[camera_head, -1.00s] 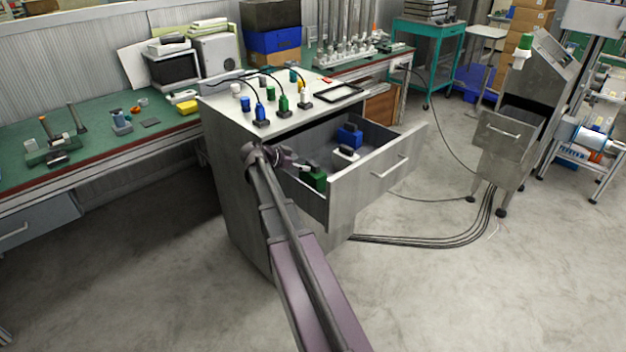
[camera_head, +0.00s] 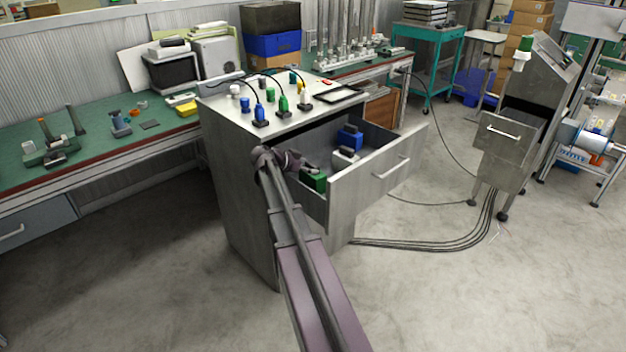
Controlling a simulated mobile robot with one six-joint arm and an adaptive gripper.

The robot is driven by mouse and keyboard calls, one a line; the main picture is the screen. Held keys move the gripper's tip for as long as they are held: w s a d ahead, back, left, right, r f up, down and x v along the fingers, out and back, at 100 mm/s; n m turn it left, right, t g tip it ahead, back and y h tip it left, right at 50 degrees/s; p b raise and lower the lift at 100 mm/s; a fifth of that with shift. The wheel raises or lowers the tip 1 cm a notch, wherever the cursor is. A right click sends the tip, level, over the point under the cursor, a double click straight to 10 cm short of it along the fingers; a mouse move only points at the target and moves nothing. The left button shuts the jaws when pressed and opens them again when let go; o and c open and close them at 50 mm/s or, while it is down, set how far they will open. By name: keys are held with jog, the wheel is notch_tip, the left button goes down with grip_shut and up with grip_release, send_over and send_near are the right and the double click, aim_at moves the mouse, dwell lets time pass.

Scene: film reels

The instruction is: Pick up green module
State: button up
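A green module (camera_head: 315,181) sits in the open drawer (camera_head: 368,187) of the grey cabinet, in the near left corner. In the same drawer, a white module (camera_head: 344,158) with a dark top and a blue module (camera_head: 350,136) sit farther back. My gripper (camera_head: 298,163) is at the drawer's left edge, just above and left of the green module. Its fingers are small and dark, so I cannot tell whether they are open or touch the module. The lower part of the green module is hidden by the drawer front.
The cabinet top (camera_head: 232,108) holds several coloured plugs with cables and a dark frame. A green workbench (camera_head: 85,150) runs along the left wall. A metal stand with a small drawer (camera_head: 500,140) is at right. Cables lie on the floor; the front floor is clear.

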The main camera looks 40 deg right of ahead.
jog(key=c, duration=1)
jog(key=shift+r, duration=0.15)
notch_tip(320, 180, up, 10)
jog(key=p, duration=1)
